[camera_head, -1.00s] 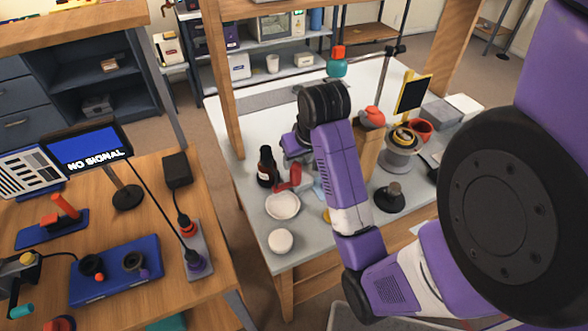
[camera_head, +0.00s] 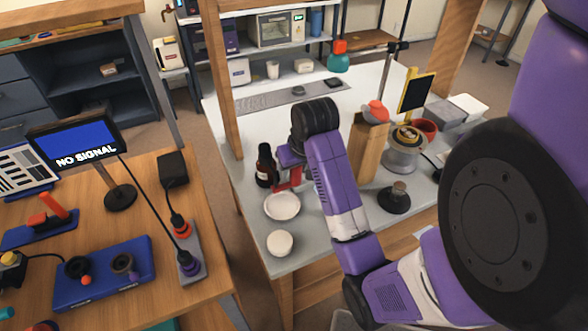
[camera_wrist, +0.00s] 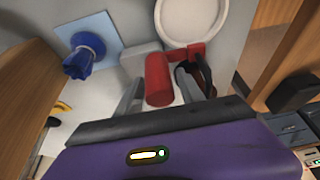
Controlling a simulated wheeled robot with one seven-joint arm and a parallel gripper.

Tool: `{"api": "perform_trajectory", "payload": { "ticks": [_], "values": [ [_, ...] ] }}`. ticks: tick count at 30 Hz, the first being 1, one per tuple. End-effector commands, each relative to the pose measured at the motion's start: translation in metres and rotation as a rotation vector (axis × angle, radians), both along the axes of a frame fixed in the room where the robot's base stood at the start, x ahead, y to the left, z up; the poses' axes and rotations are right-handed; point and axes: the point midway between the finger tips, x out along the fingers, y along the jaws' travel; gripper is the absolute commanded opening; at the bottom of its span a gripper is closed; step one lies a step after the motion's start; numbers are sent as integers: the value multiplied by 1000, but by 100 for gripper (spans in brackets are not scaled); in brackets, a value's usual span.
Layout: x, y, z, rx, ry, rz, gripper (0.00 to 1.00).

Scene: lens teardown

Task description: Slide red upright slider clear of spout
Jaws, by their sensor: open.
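The red upright slider (camera_head: 293,177) stands on the grey workbench, beside the dark bottle (camera_head: 264,166) and behind the white dish (camera_head: 282,206). In the wrist view the slider (camera_wrist: 158,82) shows as a red cylinder with a short red arm reaching right. My gripper (camera_head: 288,163) is low over the slider, which it partly hides in the head view. In the wrist view my gripper (camera_wrist: 160,88) is open, with grey fingers either side of the red cylinder. I cannot tell whether they touch it. I cannot clearly make out the spout.
A round white object (camera_head: 280,243) sits near the bench's front edge. A wooden block (camera_head: 367,145) and a dark knob on a round base (camera_head: 395,197) stand to the right of my forearm.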

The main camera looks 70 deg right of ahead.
Motion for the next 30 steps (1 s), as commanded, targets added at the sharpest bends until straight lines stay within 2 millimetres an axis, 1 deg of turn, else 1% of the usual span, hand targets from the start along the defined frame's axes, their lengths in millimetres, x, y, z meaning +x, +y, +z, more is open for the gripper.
{"api": "perform_trajectory", "payload": {
  "ticks": [2,6,9,30],
  "values": [
    [0,0,0,0,0,0,45],
    [0,0,0,0,0,0,18],
    [0,0,0,0,0,0,0],
    [0,1,0,1,1,0,0]
  ]
}}
